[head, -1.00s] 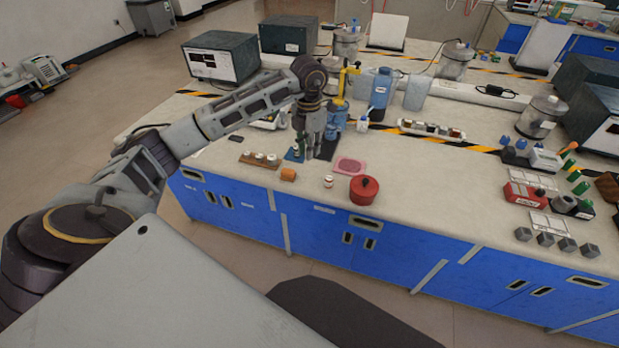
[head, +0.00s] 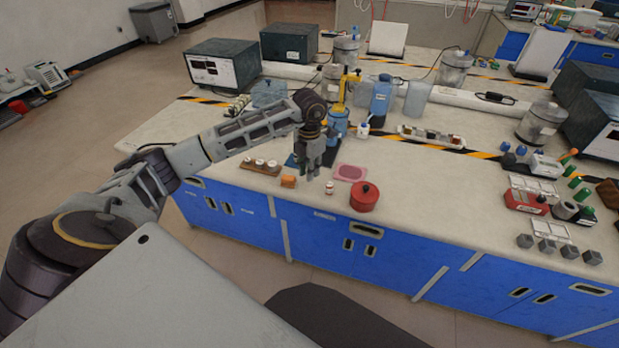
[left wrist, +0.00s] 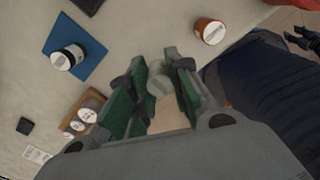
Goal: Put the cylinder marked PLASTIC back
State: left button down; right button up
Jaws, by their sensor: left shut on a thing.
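My left gripper (head: 313,174) is shut on a small pale grey thing (left wrist: 157,84), held between its green-padded fingers in the left wrist view. Its shape looks cylindrical, but no marking can be read. In the head view the fingers point down over the front part of the bench, between the orange object (head: 288,181) and the pink tray (head: 350,173). A wooden rack (head: 247,165) with several white-topped pieces stands to the left; it also shows in the left wrist view (left wrist: 96,98). Dark finger shapes (left wrist: 303,38), perhaps my right gripper, show at the wrist view's right edge.
A small white-topped jar (head: 329,187) and a red lidded pot (head: 364,198) stand close to the gripper's right. Bottles and a yellow stand (head: 347,88) are behind it.

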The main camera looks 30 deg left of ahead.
pick_arm(q)
jog(key=shift+f, duration=1.9)
jog(key=shift+f, duration=0.1)
jog(key=c, duration=1.3)
grip_release()
notch_tip(320, 180, up, 12)
jog(key=shift+r, duration=0.15)
